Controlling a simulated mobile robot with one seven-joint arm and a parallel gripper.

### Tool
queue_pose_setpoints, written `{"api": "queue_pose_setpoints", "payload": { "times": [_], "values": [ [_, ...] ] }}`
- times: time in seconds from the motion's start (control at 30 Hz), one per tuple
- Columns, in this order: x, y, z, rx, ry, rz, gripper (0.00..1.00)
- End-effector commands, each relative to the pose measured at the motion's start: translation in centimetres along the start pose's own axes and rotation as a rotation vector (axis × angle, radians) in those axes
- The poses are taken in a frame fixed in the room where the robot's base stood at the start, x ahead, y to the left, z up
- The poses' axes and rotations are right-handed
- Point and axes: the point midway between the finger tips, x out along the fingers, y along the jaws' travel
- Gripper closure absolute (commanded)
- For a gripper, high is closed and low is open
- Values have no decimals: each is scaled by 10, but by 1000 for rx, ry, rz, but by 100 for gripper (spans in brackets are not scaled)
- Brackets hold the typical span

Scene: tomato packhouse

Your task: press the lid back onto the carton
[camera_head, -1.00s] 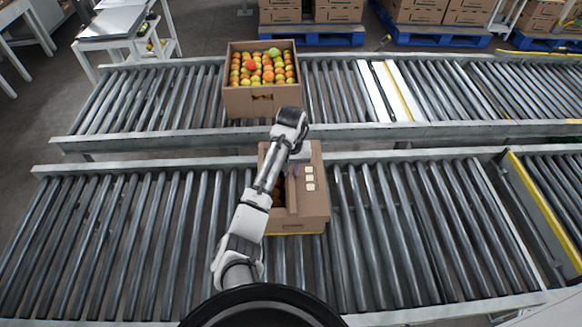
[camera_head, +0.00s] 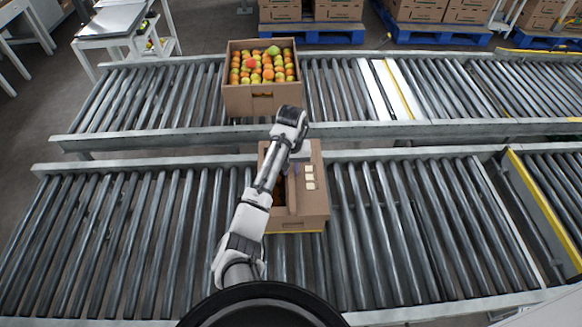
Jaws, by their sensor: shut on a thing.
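The brown carton (camera_head: 299,223) stands on the near roller conveyor, in front of my arm's base. Its cardboard lid (camera_head: 314,202) covers the right part of the top and bears several pale labels. A dark gap shows at the left, with reddish contents partly in sight. The lid's left edge looks raised, but I cannot tell by how much. My arm reaches over the carton's left side. My gripper (camera_head: 294,170) points down at the lid, near its left edge, and is shut on it. The fingertips are small and partly hidden by my wrist.
An open carton (camera_head: 262,103) of red, orange and green tomatoes stands on the far conveyor. Rollers to the left and right of the near carton are clear. A metal rail (camera_head: 420,152) runs along the back of the near conveyor. Stacked cartons (camera_head: 415,12) sit on blue pallets behind.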

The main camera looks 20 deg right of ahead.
Motion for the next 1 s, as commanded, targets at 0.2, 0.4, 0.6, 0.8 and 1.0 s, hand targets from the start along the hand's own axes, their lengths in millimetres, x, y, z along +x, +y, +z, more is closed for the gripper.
{"api": "queue_pose_setpoints", "payload": {
  "times": [0.2, 0.4, 0.6, 0.8, 1.0],
  "values": [
    [5, 0, 0, 0, -1, 0, 100],
    [9, 0, 0, 0, -1, 1, 100],
    [13, 0, 0, 0, 0, 1, 100],
    [17, 0, 0, 0, 0, 1, 100],
    [21, 0, 0, 0, 1, 0, 100]
  ]
}}
